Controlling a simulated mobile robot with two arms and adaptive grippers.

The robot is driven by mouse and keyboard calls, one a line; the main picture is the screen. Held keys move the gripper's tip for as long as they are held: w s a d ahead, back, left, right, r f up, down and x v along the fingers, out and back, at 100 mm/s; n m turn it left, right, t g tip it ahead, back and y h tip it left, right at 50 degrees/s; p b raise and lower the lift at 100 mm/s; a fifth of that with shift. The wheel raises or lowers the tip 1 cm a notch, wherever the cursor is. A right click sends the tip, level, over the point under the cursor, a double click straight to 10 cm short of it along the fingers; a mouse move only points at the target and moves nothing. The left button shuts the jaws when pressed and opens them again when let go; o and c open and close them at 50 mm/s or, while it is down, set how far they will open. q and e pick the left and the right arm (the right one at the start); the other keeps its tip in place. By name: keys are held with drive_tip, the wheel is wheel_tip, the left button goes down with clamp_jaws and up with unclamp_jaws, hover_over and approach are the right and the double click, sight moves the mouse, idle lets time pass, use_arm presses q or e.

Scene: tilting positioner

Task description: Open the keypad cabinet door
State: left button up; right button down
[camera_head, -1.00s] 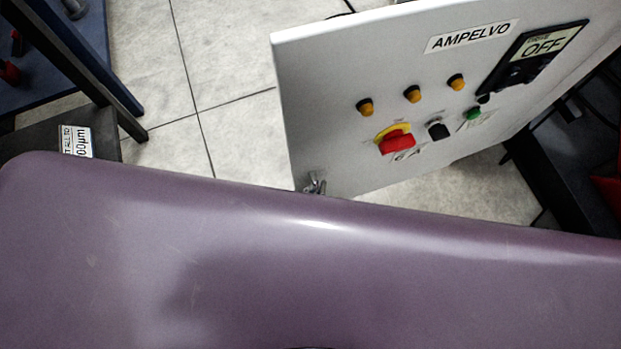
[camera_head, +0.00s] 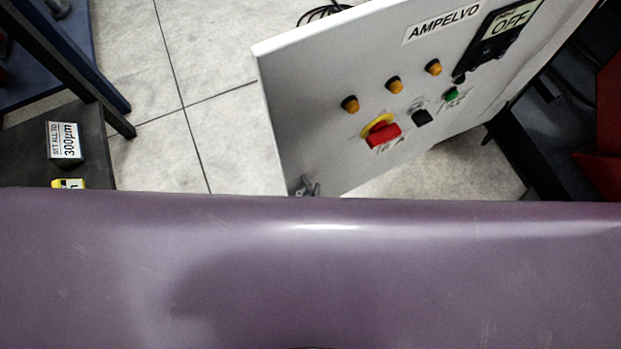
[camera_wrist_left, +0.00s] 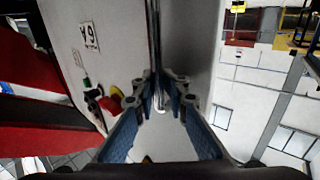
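No keypad can be made out. At the door's lower left corner a small grey metal piece shows, apparently the tips of my left gripper (camera_head: 305,187). In the left wrist view the blue-padded fingers of this gripper (camera_wrist_left: 163,92) come close together on a thin upright edge of the door, beside the emergency stop (camera_wrist_left: 110,105). My right gripper is not in view.
A dark table (camera_head: 95,150) with a box marked 300µm (camera_head: 65,142) stands at the left. A black frame and red parts (camera_head: 600,175) lie to the right. Pale tiled floor (camera_head: 215,120) is free left of the door. The head view's lower half is blocked.

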use_arm(q)
drive_tip(key=o, duration=0.4)
drive_tip(key=shift+s+a, duration=0.1)
drive_tip(key=shift+a, duration=0.1)
drive_tip(key=shift+d, duration=0.1)
drive_tip(key=v, duration=0.7)
drive_tip(key=shift+s, duration=0.25)
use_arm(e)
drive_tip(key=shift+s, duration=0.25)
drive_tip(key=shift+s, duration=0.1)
